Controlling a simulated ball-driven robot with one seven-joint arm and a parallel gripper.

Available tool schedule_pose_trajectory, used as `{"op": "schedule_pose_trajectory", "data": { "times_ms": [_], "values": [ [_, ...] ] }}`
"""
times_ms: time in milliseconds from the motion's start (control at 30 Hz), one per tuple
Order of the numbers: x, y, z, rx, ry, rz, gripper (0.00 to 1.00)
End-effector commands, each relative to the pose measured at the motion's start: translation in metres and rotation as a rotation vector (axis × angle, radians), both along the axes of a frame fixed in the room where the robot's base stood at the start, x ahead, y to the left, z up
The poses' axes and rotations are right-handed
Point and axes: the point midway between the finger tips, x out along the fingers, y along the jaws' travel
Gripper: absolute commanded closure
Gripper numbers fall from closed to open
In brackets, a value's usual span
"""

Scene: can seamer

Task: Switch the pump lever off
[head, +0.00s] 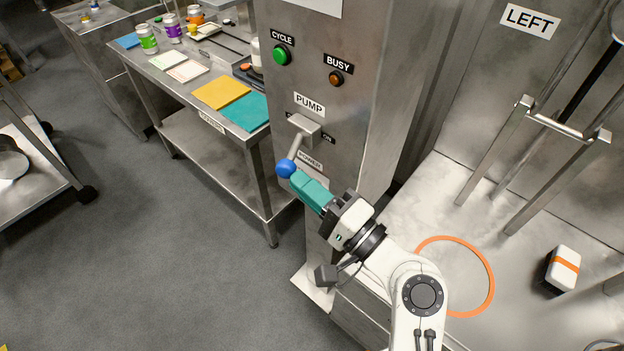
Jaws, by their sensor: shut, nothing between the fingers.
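The pump lever (297,148) is on the grey machine column under the PUMP label (309,105). Its metal arm slants down and left from a square pivot block and ends in a blue ball knob (286,168). An ON marking shows right of the pivot; the marking on the left is mostly hidden by the block. My gripper (297,180), with teal fingers, is shut and empty. Its tips are right at the lower right of the blue knob; I cannot tell whether they touch it. A POWER label (310,161) sits just below the lever, partly covered.
A green CYCLE button (281,54) and an amber BUSY lamp (336,79) are above the lever. A steel table (204,92) with cans and coloured cards stands left. At right is a steel bay with a metal handle frame (558,130) and orange ring (487,275).

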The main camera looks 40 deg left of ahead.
Motion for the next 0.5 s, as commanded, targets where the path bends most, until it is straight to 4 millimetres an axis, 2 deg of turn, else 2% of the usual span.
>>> {"op": "schedule_pose_trajectory", "data": {
  "times_ms": [133, 400, 500],
  "values": [
    [-0.012, 0.009, 0.006, -0.001, 0.002, -0.091, 1.0],
    [-0.029, 0.03, 0.004, -0.002, 0.0, -0.312, 1.0],
    [-0.03, 0.038, 0.004, -0.001, 0.0, -0.326, 1.0]
  ]
}}
